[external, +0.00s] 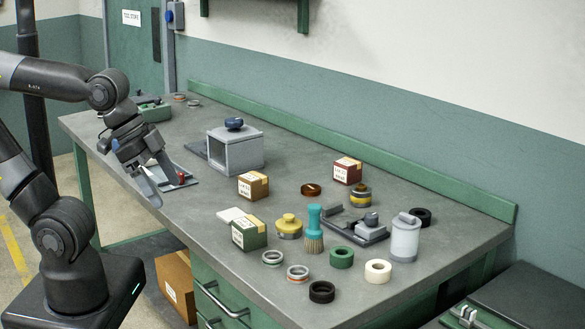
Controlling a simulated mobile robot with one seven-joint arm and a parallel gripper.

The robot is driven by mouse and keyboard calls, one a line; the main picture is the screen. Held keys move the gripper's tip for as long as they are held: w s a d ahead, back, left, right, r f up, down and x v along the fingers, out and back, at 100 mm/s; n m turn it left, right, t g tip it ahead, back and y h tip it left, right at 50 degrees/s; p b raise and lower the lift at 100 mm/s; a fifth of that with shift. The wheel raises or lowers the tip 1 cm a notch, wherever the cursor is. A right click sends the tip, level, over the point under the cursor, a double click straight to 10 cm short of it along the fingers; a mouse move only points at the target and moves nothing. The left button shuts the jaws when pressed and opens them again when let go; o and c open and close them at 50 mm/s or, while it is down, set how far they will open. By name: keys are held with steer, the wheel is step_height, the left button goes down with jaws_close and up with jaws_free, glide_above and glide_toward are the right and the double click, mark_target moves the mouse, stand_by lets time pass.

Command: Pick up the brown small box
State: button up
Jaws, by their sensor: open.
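The brown small box (253,187) sits upright on the grey workbench, in front of the grey open-fronted housing, with a pale label on its front. My gripper (170,195) is to the left of the box, above the bench's front edge, pointing down and to the right. It is open and empty, and well apart from the box. A larger brown carton (176,285) stands on the floor under the bench.
A grey housing (236,152) stands behind the box. A green box (249,233), a dark red box (347,171), a teal brush (314,230) and several rings lie to the right. Bare bench lies left of the brown box.

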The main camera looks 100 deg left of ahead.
steer(key=w+a+r+m+g+y, duration=0.1)
steer(key=w+a+r+m+g, duration=0.1)
steer(key=w+a, duration=0.8)
steer(key=m+g+h, duration=0.1)
steer(key=m+g, duration=0.3)
steer(key=m, duration=0.2)
glide_toward(253, 176)
steer(key=shift+d+f, duration=0.35)
steer(key=f, duration=0.5)
steer(key=shift+s+a+f, duration=0.1)
steer(key=shift+s+a, duration=0.1)
steer(key=shift+a, duration=0.2)
steer(key=shift+f, duration=3.05)
steer(key=shift+c, duration=0.3)
steer(key=c, duration=1.2)
